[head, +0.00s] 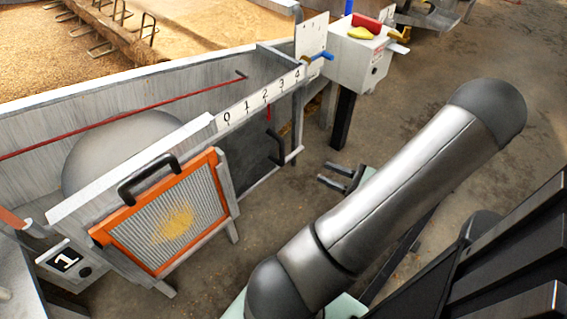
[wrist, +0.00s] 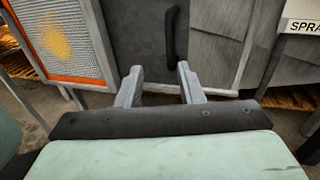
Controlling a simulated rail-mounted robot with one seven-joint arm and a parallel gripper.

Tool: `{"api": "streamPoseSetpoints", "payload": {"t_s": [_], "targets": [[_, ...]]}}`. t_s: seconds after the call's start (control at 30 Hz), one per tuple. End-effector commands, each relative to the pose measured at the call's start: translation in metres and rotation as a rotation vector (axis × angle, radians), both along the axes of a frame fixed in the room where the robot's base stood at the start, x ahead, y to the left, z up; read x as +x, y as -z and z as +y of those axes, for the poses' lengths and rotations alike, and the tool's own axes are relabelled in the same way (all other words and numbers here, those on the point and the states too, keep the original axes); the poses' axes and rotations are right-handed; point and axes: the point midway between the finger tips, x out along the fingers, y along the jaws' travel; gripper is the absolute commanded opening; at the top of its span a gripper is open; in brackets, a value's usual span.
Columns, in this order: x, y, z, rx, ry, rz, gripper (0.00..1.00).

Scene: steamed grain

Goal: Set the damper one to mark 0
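A white scale strip (head: 255,100) marked 0 to 4 runs along the trough's top edge. A small red pointer (head: 269,113) hangs below it, close to mark 2. Under the strip is a dark panel (head: 258,172) with an upright black handle (head: 277,147); the handle also shows in the wrist view (wrist: 171,38). A plate reading 1 (head: 65,261) is at lower left. My gripper (head: 326,173) is open and empty, to the right of the panel and apart from it. In the wrist view, the handle stands beyond the fingers (wrist: 161,84), nearer the right one.
An orange-framed mesh screen (head: 170,215) with a black handle (head: 148,178) stands left of the panel. A white box (head: 357,58) with red, yellow and blue parts is at upper right. A red rod (head: 120,115) crosses the trough.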

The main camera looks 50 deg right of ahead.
Motion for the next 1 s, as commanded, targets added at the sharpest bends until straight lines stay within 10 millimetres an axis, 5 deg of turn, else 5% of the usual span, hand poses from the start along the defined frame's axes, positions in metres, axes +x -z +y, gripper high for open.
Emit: {"api": "streamPoseSetpoints", "payload": {"t_s": [0.1,0.27,1.0], "targets": [[-0.012,0.012,-0.008,0.022,0.067,-0.026,0.34],[0.000,0.011,-0.008,0.023,0.072,-0.031,0.34],[0.145,0.013,0.001,0.020,0.069,-0.026,0.34]]}}
